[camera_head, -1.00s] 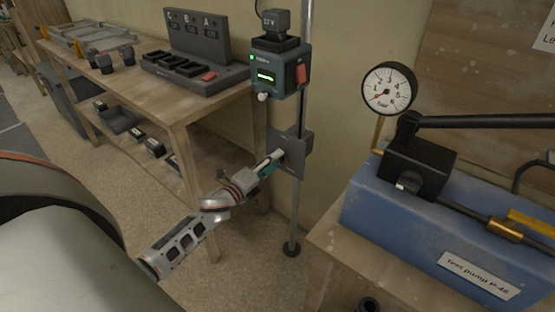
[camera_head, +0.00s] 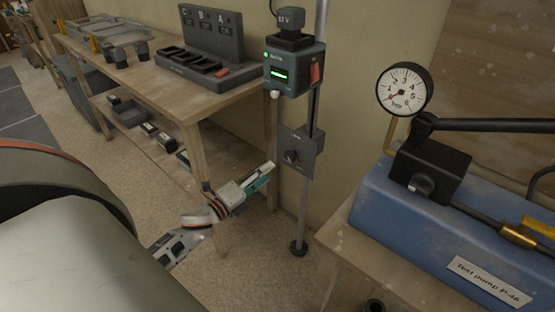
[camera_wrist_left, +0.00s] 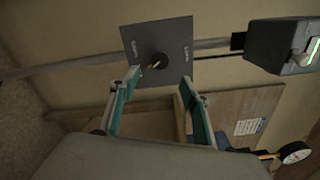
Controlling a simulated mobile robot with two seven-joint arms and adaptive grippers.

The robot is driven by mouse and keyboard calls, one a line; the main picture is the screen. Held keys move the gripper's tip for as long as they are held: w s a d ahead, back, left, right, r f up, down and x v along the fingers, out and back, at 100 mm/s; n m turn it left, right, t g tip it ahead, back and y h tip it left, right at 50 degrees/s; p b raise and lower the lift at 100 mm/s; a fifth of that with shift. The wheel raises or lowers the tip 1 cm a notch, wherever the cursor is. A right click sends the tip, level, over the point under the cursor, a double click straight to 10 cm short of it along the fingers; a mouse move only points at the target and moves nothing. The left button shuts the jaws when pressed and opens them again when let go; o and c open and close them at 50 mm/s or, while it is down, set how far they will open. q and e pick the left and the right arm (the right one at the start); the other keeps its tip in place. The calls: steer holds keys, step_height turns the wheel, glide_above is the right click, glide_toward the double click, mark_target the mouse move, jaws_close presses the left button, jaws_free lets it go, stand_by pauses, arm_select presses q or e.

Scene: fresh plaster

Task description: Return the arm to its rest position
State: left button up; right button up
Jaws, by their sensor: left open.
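My left gripper (camera_head: 264,178) is open and empty in the head view, low in the middle, to the left of a grey plate on a metal pole. In the left wrist view its two teal-lined fingers (camera_wrist_left: 158,92) stand apart, with nothing between them. The grey plate (camera_head: 303,150) carries a dark knob (camera_head: 290,157). In the left wrist view the plate (camera_wrist_left: 178,38) and knob (camera_wrist_left: 158,60) lie beyond the fingertips, apart from them. My right gripper is not in view.
A device with a green display (camera_head: 291,74) is fixed on the pole (camera_head: 303,215) above the plate. A wooden bench (camera_head: 190,101) with a charger rack (camera_head: 211,35) stands to the left. The blue test pump (camera_head: 400,225) with a gauge (camera_head: 404,89) is to the right.

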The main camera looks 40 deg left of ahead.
arm_select(q)
steer(key=s+d+f+n+g+p, duration=0.2)
steer(key=s+d+f+n, duration=0.4)
steer(key=s+d+n, duration=0.3)
steer(key=s+d+f+n+g+h+p, duration=0.1)
steer(key=s+d+f+n+g+p, duration=0.2)
steer(key=s+d+n, duration=0.6)
steer(key=s+d+f+g, duration=0.2)
steer(key=s+d+f, duration=0.1)
steer(key=s+d, duration=0.2)
steer(key=shift+s+d+f+n+g, duration=0.2)
steer(key=shift+d+n+g, duration=0.1)
steer(key=shift+d, duration=0.1)
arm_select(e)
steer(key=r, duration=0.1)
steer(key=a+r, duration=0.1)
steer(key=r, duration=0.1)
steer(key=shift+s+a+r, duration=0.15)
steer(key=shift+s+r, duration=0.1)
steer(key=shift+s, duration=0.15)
arm_select(q)
steer(key=c, duration=0.5)
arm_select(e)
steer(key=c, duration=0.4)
arm_select(q)
steer(key=shift+a, duration=0.15)
steer(key=shift+c, duration=0.3)
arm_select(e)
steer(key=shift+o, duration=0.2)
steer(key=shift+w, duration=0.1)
